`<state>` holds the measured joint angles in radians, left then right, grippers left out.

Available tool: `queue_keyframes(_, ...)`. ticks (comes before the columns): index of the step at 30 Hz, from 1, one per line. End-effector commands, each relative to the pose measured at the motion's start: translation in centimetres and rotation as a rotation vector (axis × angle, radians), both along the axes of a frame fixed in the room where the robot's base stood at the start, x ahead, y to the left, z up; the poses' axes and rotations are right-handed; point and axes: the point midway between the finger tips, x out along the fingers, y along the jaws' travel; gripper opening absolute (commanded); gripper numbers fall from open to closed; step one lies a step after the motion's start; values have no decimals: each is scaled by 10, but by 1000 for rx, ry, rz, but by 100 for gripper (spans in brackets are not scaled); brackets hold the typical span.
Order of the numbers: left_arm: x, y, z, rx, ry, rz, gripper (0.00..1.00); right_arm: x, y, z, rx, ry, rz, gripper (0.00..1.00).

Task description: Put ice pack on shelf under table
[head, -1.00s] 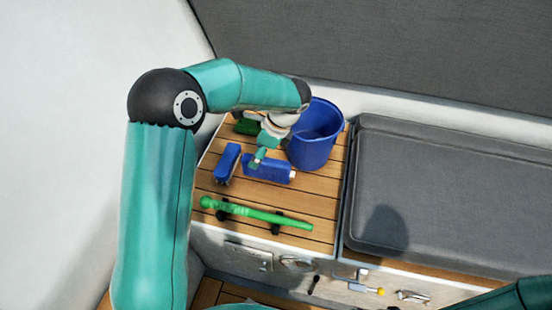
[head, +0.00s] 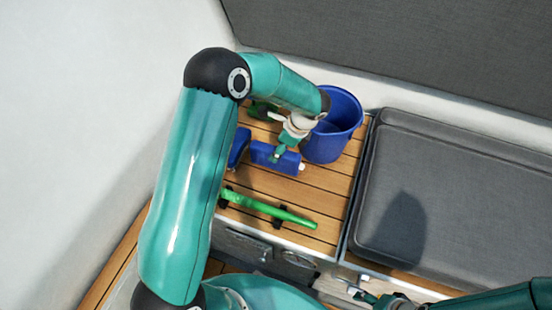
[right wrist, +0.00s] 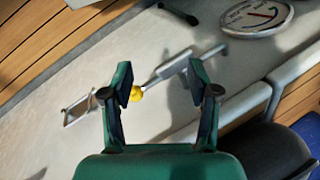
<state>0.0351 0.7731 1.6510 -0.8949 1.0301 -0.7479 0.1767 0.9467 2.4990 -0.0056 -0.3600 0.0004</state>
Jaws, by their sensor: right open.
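A blue pack with a white cap (head: 275,158), which looks like the ice pack, lies on the slatted wooden top (head: 305,188), left of the bucket. My left gripper (head: 277,153) points down at the pack's upper edge. I cannot tell whether it touches the pack or is shut on it. My right gripper (right wrist: 161,72) is open and empty in the right wrist view, in front of a pale panel with fittings. In the head view it shows low at the right (head: 362,294). I see no clear shelf under a table.
A blue bucket (head: 335,125) stands behind the pack. Another blue item (head: 238,147) is partly behind my left arm. A green tool (head: 270,209) lies along the front edge on black holders. A grey cushion (head: 455,190) fills the right. A round gauge (right wrist: 255,16) is on the panel.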

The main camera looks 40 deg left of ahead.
Motion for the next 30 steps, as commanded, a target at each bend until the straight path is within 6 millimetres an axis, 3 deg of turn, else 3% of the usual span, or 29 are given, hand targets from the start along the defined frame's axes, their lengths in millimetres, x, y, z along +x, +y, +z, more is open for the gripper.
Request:
queue_keyframes(7, -2, 5, -14, 0, 3, -1, 65, 0, 0, -1, 0, 0, 0, 60)
queue_keyframes(16, -5, 19, -49, 1, 2, -1, 65, 0, 0, -5, 0, 0, 0, 60)
queue_keyframes(30, -5, 20, -52, 0, 0, -2, 65, 0, 0, -6, 0, 0, 0, 60)
